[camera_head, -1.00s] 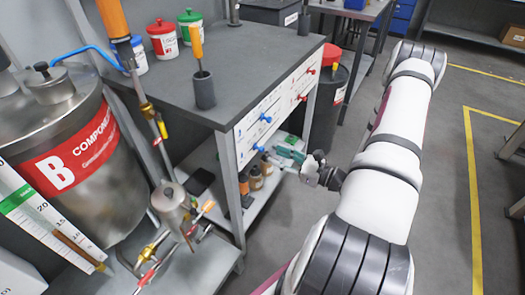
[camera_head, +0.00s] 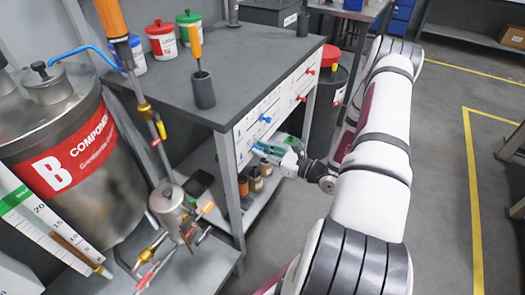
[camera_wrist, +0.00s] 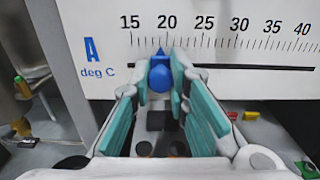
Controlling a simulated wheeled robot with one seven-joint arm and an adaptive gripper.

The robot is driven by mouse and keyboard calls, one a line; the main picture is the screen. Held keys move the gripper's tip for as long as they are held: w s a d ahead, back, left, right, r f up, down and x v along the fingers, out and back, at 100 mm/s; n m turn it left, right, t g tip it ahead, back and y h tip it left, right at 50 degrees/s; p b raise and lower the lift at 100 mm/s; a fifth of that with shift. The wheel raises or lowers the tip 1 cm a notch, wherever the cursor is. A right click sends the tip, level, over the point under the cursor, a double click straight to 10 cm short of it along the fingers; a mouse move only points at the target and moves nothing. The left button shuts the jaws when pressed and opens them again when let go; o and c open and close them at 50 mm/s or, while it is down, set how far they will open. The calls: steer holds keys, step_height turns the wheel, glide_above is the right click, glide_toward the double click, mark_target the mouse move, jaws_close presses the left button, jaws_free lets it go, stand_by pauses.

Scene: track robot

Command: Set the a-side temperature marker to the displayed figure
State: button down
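The A-side temperature scale (camera_wrist: 100,72) fills the top of the wrist view, marked "A deg C" with figures from 15 to 40. Its blue marker (camera_wrist: 160,76) sits on the dark slot, with its tip just left of 20, at about 19. My gripper (camera_wrist: 161,88) is open, its teal fingers on either side of the marker. I cannot tell whether the pads touch it. In the head view my gripper (camera_head: 264,148) is at the lower blue marker's place on the cabinet front and hides it. I see no displayed target figure.
Another blue marker (camera_head: 265,119) is just above, and red markers (camera_head: 302,98) are farther along the cabinet front (camera_head: 280,105). Bottles (camera_head: 256,180) stand on the shelf below. The component B drum (camera_head: 110,170) is at left. Floor at right is open.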

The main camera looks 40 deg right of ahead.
steer(key=w+d+b, duration=0.1)
steer(key=d, duration=0.2)
steer(key=w+d+b, duration=0.1)
steer(key=d, duration=0.2)
steer(key=w+d+b, duration=0.1)
steer(key=d, duration=0.2)
steer(key=shift+w+d, duration=0.15)
steer(key=c, duration=1.5)
jaws_free()
glide_toward(268, 130)
steer(key=v, duration=0.5)
steer(key=shift+s+d+f, duration=0.15)
steer(key=shift+s+d, duration=0.05)
steer(key=shift+s, duration=0.05)
